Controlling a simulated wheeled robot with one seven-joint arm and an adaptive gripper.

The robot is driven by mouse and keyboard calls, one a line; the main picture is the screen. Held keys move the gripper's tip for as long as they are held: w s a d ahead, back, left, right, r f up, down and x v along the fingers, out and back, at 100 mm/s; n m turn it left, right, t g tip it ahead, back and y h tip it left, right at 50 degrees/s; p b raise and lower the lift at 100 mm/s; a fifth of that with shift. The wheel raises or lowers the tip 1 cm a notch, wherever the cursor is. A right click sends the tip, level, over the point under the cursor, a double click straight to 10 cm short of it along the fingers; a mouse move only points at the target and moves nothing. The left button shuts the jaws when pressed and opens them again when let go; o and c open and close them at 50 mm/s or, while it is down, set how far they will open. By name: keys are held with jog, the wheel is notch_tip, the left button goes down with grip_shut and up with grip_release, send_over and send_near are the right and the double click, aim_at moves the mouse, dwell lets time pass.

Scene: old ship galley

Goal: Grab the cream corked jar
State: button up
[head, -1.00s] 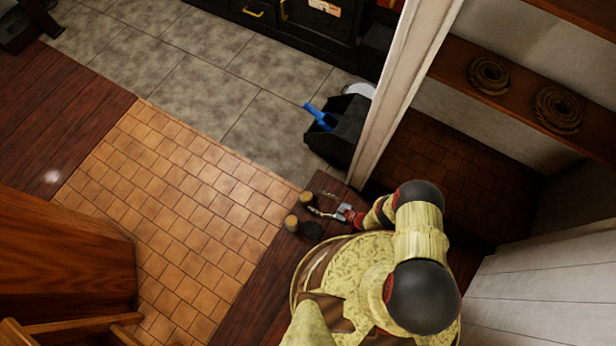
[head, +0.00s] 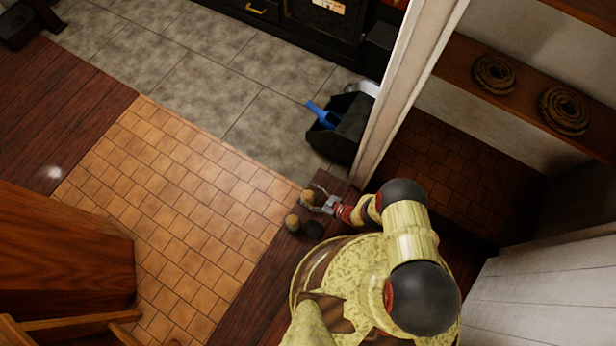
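Two small jars with round tan tops, like corks, stand near the edge of a dark wooden surface. The far jar (head: 307,194) and the near jar (head: 292,222) look much alike at this size, and I cannot tell which is cream. My gripper (head: 311,198) has its two fingers spread, one on each side of the far jar. Whether the fingers touch it is too small to tell. The near jar stands just below the gripper in the picture, apart from it. A dark round shape (head: 313,230) lies beside the near jar.
A black bin (head: 340,135) with a blue bottle (head: 322,114) stands beyond the jars, beside a white post (head: 408,85). Rope coils (head: 494,73) lie on a shelf at the right. Tiled floor left of the jars is clear.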

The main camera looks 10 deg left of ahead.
jog(key=shift+c, duration=1.2)
grip_shut()
